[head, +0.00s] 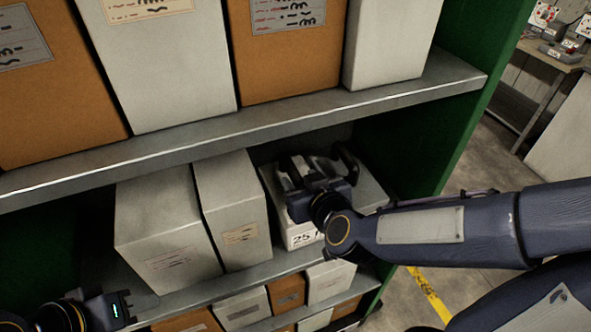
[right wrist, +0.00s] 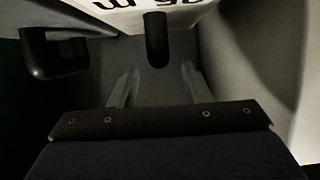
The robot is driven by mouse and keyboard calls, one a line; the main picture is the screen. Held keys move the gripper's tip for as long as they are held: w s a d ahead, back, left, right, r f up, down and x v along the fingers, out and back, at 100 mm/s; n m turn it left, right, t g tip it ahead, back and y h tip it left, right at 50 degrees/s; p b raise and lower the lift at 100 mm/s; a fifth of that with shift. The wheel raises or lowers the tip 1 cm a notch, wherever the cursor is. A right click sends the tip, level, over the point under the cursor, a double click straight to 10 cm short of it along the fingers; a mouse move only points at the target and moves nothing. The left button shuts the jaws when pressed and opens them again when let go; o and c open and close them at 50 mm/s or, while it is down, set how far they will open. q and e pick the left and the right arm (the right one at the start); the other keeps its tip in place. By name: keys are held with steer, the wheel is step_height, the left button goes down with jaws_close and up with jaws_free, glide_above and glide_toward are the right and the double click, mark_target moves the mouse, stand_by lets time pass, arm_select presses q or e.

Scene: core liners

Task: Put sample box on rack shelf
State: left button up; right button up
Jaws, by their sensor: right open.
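The sample box (head: 301,237), pale with a "25 m" marking on its front, sits on the middle rack shelf (head: 256,272), right of two grey boxes. Its marked face (right wrist: 130,12) also shows upside down at the top of the right wrist view. My right gripper (head: 317,166) is open, reaching in from the right above the box and hiding part of its top. Its dark fingers (right wrist: 107,46) are spread apart in the right wrist view, with nothing visible gripped between them. My left gripper (head: 92,312) is at the lower left corner, its fingertips not clear.
Two grey boxes (head: 168,230) stand left of the sample box. The upper shelf (head: 260,123) holds a row of brown and white boxes close above my right gripper. A green side panel (head: 440,135) bounds the rack on the right. Smaller boxes (head: 243,306) fill the shelf below.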

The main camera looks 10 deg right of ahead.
steer(key=s+d+r+m+g+y+p, duration=0.1)
steer(key=s+r+g+y, duration=0.1)
steer(key=s, duration=0.3)
steer(key=s+d+r+g+y+p, duration=0.1)
steer(key=s+d+r+y+p, duration=0.15)
steer(key=s, duration=0.25)
steer(key=s+d+f+m+g+h+b, duration=0.1)
steer(key=s+d+f+m+g+h, duration=0.2)
steer(key=s+d, duration=0.4)
steer(key=shift+s+g, duration=0.8)
steer(key=shift+s, duration=0.35)
steer(key=shift+s+a, duration=0.1)
